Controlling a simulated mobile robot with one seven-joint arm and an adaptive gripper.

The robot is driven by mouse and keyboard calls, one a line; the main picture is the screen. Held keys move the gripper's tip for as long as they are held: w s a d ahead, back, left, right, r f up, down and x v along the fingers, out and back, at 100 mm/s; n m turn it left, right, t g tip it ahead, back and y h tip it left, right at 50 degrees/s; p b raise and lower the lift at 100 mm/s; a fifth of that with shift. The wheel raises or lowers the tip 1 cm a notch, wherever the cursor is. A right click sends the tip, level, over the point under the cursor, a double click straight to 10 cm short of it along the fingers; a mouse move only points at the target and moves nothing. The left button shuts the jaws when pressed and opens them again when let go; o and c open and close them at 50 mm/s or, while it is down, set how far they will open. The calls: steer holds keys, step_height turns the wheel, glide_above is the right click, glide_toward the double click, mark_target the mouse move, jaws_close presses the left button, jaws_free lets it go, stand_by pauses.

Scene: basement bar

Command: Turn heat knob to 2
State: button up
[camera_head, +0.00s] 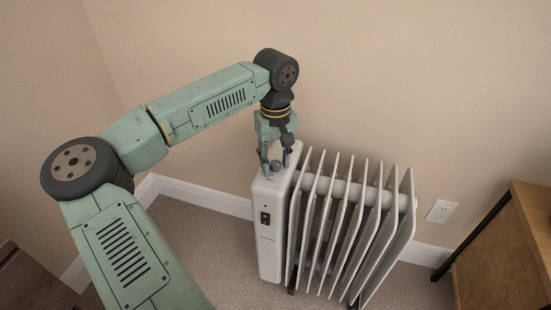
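A white oil-filled radiator heater (270,250) stands on the carpet against the wall, with its fins to the right. A small grey heat knob (275,166) sits on the top of its control end. My gripper (276,168) reaches down from above with its fingers spread, one on each side of the knob. The fingers look close to the knob, but I cannot tell if they touch it. The knob's markings are too small to read. A black switch (265,218) is on the heater's front panel.
A wall outlet (441,210) is to the right of the heater. A wooden cabinet (505,255) with a dark frame stands at the right edge. A dark brown piece of furniture (35,280) is at the lower left. Carpet is free around the heater's front.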

mark_target(275, 163)
steer(key=shift+o, duration=0.7)
steer(key=shift+w+r, duration=0.1)
step_height(275, 163, up, 12)
